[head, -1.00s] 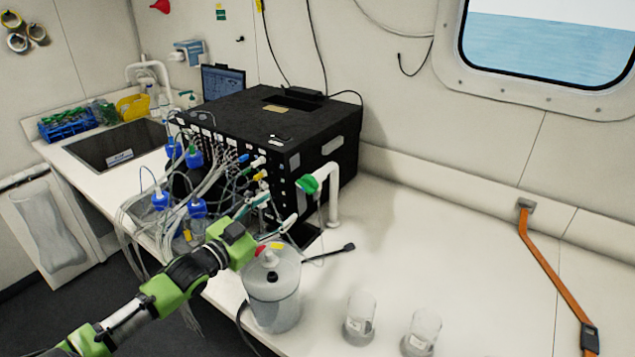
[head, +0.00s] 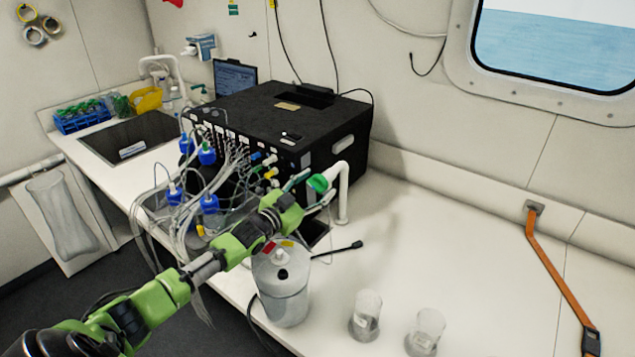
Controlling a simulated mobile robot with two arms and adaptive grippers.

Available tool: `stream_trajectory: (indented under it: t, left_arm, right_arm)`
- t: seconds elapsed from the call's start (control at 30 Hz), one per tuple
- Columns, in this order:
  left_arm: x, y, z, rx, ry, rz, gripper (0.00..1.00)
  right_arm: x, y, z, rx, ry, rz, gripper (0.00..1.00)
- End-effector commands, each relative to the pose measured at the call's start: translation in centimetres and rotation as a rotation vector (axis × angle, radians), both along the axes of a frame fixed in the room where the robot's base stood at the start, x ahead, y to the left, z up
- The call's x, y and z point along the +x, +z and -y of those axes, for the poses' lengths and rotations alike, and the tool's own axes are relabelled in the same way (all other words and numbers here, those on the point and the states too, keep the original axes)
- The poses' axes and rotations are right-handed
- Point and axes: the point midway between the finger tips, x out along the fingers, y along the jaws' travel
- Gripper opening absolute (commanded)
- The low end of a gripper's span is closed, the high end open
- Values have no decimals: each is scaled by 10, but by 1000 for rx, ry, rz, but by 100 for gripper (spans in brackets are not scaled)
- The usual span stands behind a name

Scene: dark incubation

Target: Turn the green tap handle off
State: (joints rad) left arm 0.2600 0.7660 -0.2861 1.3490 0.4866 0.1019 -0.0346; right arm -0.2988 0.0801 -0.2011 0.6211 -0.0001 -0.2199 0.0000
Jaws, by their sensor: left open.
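The green tap handle (head: 317,183) sits at the left end of a white tap pipe (head: 343,192) that bends down to the counter by a small sink. My left gripper (head: 319,187) is open, with its two fingers reaching up to the handle. One fingertip shows on the upper left side of the handle and the other on its lower right side. I cannot tell whether either finger touches the handle. My right gripper is out of view.
A black box (head: 280,125) with many tubes and blue-capped bottles stands left of the tap. A lidded grey container (head: 283,290) stands just below my left wrist. Two glass beakers (head: 366,315) stand at the front. The counter to the right is mostly clear.

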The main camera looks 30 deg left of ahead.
Motion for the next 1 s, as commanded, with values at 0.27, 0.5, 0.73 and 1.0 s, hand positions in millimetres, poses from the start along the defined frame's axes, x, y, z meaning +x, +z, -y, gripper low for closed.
stream_trajectory:
  t: [0.27, 0.5, 0.73, 1.0]
  left_arm:
    - [11, 0, 1, 1, 0, 0, 56]
    - [11, 0, 1, 1, 0, 0, 48]
    - [10, 1, 1, 1, 0, 0, 17]
    - [10, 0, 1, 37, -1, 5, 16]
  right_arm:
    - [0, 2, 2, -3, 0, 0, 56]
    - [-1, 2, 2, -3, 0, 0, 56]
    - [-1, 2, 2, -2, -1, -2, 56]
    - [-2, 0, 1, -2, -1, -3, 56]
